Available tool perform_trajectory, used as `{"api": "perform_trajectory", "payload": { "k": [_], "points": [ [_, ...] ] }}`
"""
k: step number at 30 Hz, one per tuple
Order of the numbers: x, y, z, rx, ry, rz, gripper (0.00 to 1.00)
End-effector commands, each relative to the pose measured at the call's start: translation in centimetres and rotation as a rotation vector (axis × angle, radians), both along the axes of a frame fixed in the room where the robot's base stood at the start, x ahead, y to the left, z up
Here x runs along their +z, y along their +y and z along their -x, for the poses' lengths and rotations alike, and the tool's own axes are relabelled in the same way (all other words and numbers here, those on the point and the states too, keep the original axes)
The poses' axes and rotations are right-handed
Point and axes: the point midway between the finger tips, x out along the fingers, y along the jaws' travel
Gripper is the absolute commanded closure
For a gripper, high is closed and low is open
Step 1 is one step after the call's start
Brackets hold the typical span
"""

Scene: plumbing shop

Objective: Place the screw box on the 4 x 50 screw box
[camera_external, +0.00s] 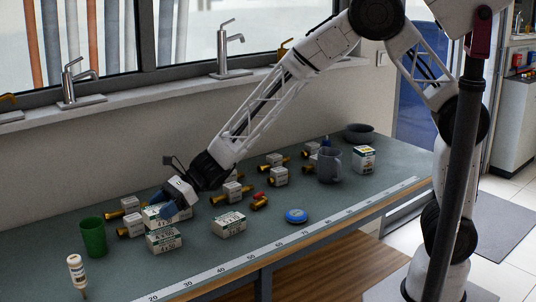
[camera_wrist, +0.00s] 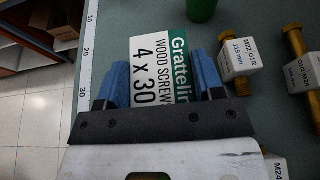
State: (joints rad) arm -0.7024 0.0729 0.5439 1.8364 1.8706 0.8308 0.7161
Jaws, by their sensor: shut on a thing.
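My gripper (camera_external: 170,205) is shut on a white and green screw box (camera_external: 153,218), blue fingers on its two sides. In the wrist view, the held box (camera_wrist: 150,52) lies between the fingers (camera_wrist: 161,80) and reads "WOOD SCREWS 4 x 30". A second white and green box (camera_external: 164,240) stands on the bench just in front of and below the held box; I cannot tell the gap between them. A third such box (camera_external: 229,224) stands to the right. I cannot read the sizes on these two surely. Neither shows clearly in the wrist view.
Several brass fittings with white labels (camera_external: 131,226) lie behind. A blue disc (camera_external: 296,216) and a grey mug (camera_external: 329,165) are right. A ruler strip (camera_external: 250,266) runs along the front edge.

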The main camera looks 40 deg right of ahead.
Motion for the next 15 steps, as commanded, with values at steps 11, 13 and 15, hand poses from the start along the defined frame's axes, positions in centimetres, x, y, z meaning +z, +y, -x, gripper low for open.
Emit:
{"api": "perform_trajectory", "payload": {
  "k": [11, 13, 15],
  "points": [
    [-3.2, 0.0, 0.0, -0.001, 0.002, 0.001, 0.70],
    [-3.4, 0.0, 0.0, 0.000, 0.000, 0.001, 0.70],
    [-3.5, 0.0, 0.0, 0.000, -0.001, 0.000, 0.70]
  ]
}}
